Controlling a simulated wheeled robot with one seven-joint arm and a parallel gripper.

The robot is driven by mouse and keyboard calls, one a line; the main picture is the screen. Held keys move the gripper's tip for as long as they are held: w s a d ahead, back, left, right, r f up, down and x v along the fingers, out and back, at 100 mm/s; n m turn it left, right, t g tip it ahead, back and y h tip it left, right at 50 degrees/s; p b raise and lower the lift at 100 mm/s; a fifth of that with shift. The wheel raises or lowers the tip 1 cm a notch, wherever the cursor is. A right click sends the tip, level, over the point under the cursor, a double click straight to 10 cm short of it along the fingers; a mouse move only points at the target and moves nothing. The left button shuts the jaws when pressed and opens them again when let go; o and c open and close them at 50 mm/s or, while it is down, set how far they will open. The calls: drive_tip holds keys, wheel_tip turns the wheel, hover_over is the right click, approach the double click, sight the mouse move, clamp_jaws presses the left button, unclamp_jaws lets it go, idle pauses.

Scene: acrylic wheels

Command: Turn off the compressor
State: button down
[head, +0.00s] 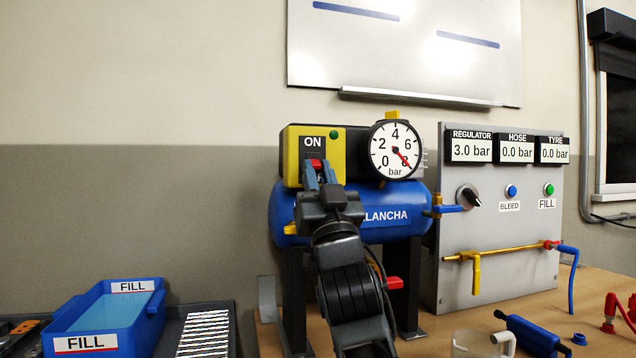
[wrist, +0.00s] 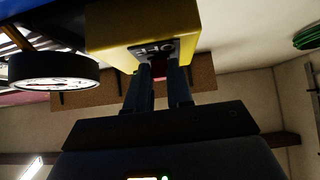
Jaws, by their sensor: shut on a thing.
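The compressor (head: 290,208) is a blue tank with a yellow switch box (head: 293,150) on top, at the middle of the head view. The box reads ON, and a green lamp is at its upper right. A red switch lever (head: 316,163) shows below the ON label. My gripper (head: 320,172) is at the front of the box, its fingers shut on the red lever. In the wrist view the yellow box (wrist: 115,35) shows an OFF label, with the red lever (wrist: 158,68) between the fingers. The round gauge (head: 394,150) points near 8 bar.
A grey panel (head: 500,220) with displays reading 3.0, 0.0 and 0.0 bar stands to the right. A blue FILL bin (head: 100,320) is at the lower left. A clear cup (head: 480,345) and a blue tool (head: 528,333) lie at the front right.

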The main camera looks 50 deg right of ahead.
drive_tip(key=c, duration=1)
unclamp_jaws()
drive_tip(key=b+v, duration=0.2)
drive_tip(key=v, duration=0.5)
drive_tip(key=shift+s+a+f+b, duration=0.15)
drive_tip(key=shift+s+f+b, duration=0.15)
drive_tip(key=shift+b, duration=0.1)
